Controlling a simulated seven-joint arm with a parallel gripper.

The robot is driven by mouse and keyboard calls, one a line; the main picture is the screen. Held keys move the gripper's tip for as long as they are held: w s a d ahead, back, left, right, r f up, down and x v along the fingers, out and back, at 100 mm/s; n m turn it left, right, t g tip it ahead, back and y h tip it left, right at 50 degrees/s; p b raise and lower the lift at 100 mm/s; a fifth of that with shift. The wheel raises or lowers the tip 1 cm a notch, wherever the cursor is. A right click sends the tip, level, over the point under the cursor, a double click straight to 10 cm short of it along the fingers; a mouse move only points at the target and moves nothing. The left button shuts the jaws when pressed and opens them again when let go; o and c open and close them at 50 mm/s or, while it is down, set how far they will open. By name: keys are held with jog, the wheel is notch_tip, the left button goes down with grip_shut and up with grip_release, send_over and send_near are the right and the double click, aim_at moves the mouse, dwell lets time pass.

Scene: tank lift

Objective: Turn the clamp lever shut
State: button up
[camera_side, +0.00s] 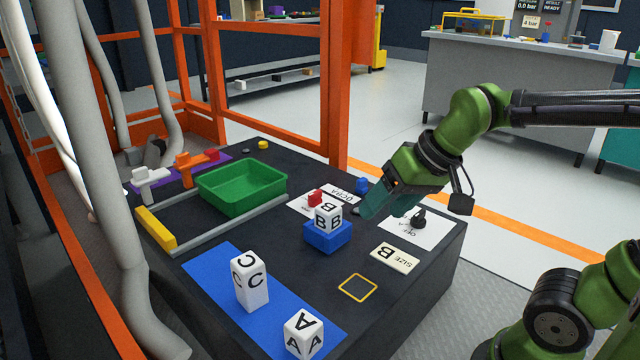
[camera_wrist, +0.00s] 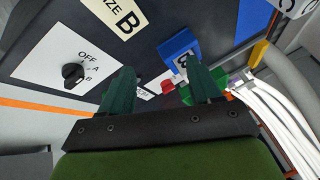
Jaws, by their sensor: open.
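An orange piece with a handle-like arm and a red end (camera_side: 190,167), which looks like the clamp lever, sits on a purple strip at the far left of the dark table in the side view. Its exact angle is hard to tell. A pale grey T-shaped fitting (camera_side: 150,180) is beside it. My gripper (camera_side: 368,212) is over the right part of the table, between the blue block and the black knob, well away from the orange piece. In the wrist view, its two teal fingers (camera_wrist: 163,84) are apart with nothing held between them.
A green tray (camera_side: 238,208) stands between the orange piece and my gripper. A blue block (camera_side: 328,238) carries a white B cube (camera_side: 327,217). A black knob (camera_side: 419,217) sits on a white card. Lettered blocks C (camera_side: 251,285) and A (camera_side: 303,333) stand in front.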

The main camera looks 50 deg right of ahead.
aim_at(315, 192)
jog(key=w+d+r+n+g+h, duration=0.1)
jog(key=w+d+r+n+g, duration=0.15)
jog(key=w, duration=0.75)
jog(key=w+d+r+n+g+h, duration=0.1)
jog(key=w+d+r+g+h, duration=0.2)
jog(key=w, duration=0.7)
jog(key=shift+a+r+y, duration=1.1)
jog(key=shift+a+r, duration=0.05)
jog(key=shift+r, duration=1.45)
jog(key=shift+n+g, duration=0.25)
notch_tip(315, 192, down, 16)
jog(key=shift+s+f, duration=0.15)
jog(key=shift+f, duration=0.1)
jog(key=shift+c, duration=0.2)
jog(key=c, duration=1)
